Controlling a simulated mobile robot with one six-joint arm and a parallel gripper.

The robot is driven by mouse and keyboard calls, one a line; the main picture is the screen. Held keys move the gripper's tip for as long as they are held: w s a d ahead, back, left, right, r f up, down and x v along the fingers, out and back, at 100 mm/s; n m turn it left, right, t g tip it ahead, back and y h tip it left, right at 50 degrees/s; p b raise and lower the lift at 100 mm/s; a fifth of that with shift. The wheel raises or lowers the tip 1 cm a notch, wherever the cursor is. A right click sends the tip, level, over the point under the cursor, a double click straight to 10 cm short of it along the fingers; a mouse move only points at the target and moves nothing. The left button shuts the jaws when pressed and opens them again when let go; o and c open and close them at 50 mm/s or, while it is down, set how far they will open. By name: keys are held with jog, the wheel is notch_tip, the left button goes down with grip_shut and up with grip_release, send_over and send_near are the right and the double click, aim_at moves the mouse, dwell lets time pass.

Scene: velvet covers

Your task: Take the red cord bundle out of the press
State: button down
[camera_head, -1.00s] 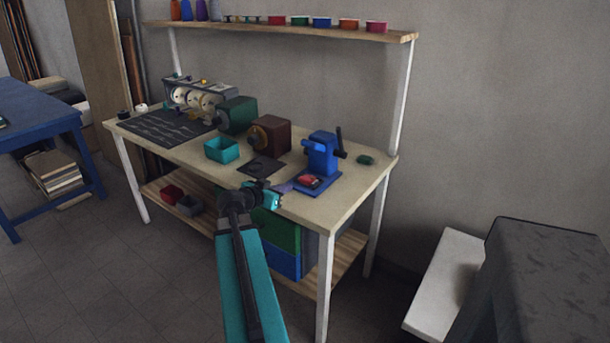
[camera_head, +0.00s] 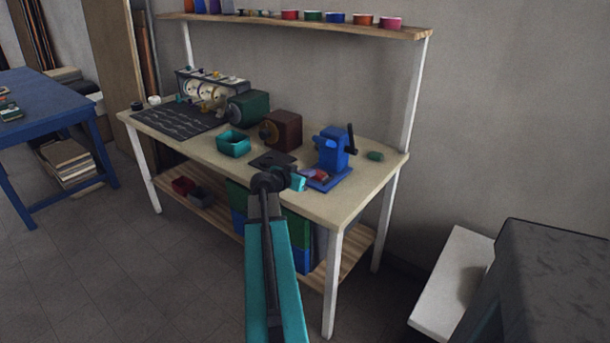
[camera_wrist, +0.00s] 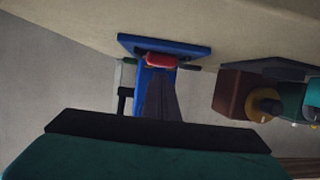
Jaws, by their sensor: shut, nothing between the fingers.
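The blue press (camera_head: 334,150) stands at the right of the workbench, with a dark lever on its right side. The red cord bundle (camera_head: 319,175) lies low in the press, on its blue base, partly hidden by my gripper. In the wrist view, which looks upside down, the red cord bundle (camera_wrist: 161,60) shows on the press base (camera_wrist: 190,49). My gripper (camera_wrist: 160,78) is shut and empty, its dark fingers pointing at the bundle. In the head view my gripper (camera_head: 300,181) is just in front of the press. I cannot tell whether it touches the bundle.
A teal open box (camera_head: 233,146), a brown machine (camera_head: 283,131) and a green machine (camera_head: 249,107) stand to the left on the workbench (camera_head: 204,147). A small green object (camera_head: 375,155) lies right of the press. A shelf (camera_head: 330,28) with spools runs above.

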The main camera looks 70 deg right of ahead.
aim_at(318, 175)
jog(key=d, duration=0.2)
jog(key=d+p, duration=0.1)
jog(key=shift+s+d, duration=0.35)
jog(key=shift+s, duration=0.05)
jog(key=shift+f, duration=0.35)
jog(key=shift+f+b, duration=0.35)
